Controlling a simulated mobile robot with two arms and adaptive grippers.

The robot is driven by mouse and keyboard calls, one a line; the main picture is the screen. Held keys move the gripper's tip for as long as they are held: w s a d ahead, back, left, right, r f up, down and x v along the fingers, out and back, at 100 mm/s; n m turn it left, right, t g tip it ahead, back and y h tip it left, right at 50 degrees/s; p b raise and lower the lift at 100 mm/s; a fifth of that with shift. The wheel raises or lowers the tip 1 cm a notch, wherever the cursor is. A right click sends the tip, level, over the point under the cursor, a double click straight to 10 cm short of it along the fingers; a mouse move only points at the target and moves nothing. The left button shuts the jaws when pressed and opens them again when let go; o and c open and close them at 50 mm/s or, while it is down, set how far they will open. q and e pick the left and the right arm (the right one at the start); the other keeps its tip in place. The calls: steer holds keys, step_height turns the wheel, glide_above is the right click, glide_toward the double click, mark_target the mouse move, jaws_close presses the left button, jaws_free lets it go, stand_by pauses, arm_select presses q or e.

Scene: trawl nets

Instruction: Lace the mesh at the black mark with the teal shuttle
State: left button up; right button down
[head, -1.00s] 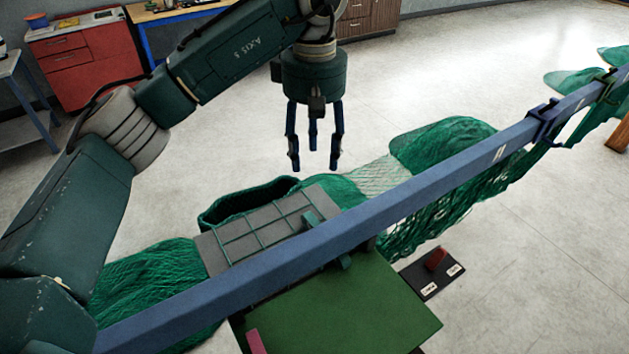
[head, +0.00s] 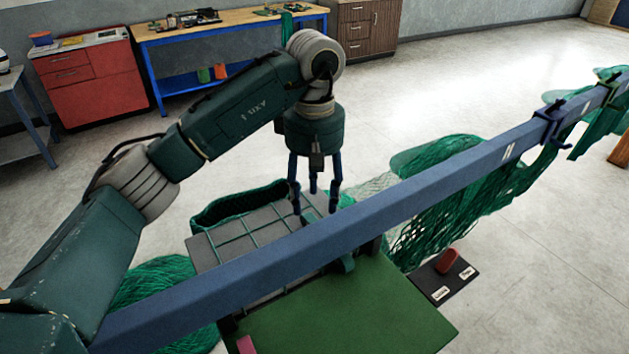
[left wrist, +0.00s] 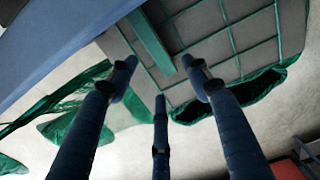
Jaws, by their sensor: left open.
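My left gripper (head: 316,208) is open, its blue fingers pointing down over the grey board's far right corner, just behind the blue beam. A teal bar, apparently the shuttle (left wrist: 152,42), shows in the left wrist view between and beyond the fingertips, with nothing gripped. In the head view the beam hides its middle, and its near end (head: 345,265) shows below the beam. The mesh of green cords (head: 250,240) forms large squares over the grey board (head: 205,255). I cannot make out the black mark. My right gripper is not in view.
The long blue beam (head: 430,188) crosses diagonally close to my left fingers. Green netting (head: 440,205) hangs at right. A green panel (head: 350,315) lies in front, and a dark plate (head: 443,280) with a red piece (head: 448,260) lies right of it. A workbench (head: 215,30) stands far back.

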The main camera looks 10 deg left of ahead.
mark_target(314, 217)
arm_select(q)
step_height(314, 217, down, 5)
steer(key=shift+f+p, duration=0.2)
steer(key=shift+p, duration=0.7)
steer(key=shift+f, duration=0.7)
jaws_close()
